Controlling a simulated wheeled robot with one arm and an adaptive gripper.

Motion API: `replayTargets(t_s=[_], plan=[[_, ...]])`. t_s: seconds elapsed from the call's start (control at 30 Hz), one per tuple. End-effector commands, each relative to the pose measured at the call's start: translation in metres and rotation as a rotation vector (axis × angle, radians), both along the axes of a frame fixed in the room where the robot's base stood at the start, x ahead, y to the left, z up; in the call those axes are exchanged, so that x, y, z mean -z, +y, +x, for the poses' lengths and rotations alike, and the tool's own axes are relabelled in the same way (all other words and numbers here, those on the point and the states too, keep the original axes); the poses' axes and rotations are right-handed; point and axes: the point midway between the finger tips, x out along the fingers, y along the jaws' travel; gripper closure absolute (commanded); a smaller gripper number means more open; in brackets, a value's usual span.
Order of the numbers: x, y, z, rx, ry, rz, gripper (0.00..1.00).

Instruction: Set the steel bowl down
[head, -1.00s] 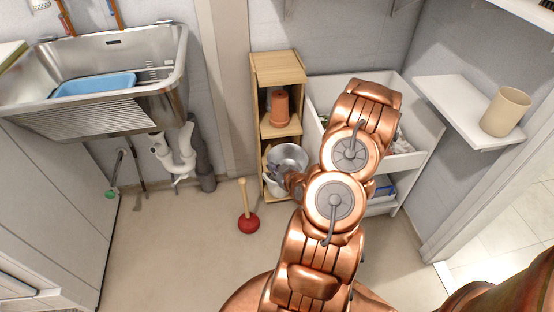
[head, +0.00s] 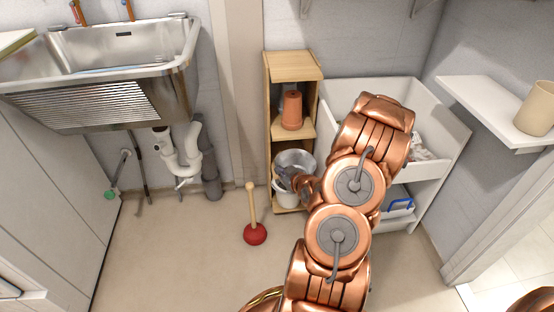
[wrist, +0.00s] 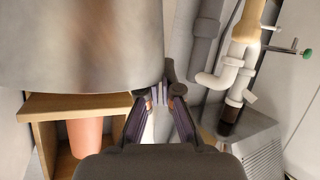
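The steel bowl (head: 297,158) shows in the head view at the lower opening of the wooden shelf unit, below the board with the orange pot. In the wrist view, which looks upside down, the bowl (wrist: 80,45) fills the upper left, close up. My gripper (wrist: 159,97) has its fingers drawn together at the bowl's rim, and looks closed on it. In the head view my gripper (head: 289,173) is small and partly hidden by the bowl and my arm. I cannot tell whether the bowl touches anything below it.
The wooden shelf unit (head: 279,82) holds the orange pot (head: 292,110). A white container (head: 285,197) is below the bowl. A red plunger (head: 255,234) stands on open floor. A steel sink (head: 90,105) is left; a white cabinet (head: 440,175) and wall shelf (head: 490,105) are right.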

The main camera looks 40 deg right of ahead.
Motion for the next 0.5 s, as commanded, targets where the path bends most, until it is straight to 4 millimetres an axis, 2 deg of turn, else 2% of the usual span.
replayTargets(t_s=[0.03,0.5], plan=[[-0.001,-0.007,0.009,0.0,-0.005,-0.007,1.0],[0.002,-0.055,0.072,-0.001,0.001,-0.003,1.0]])
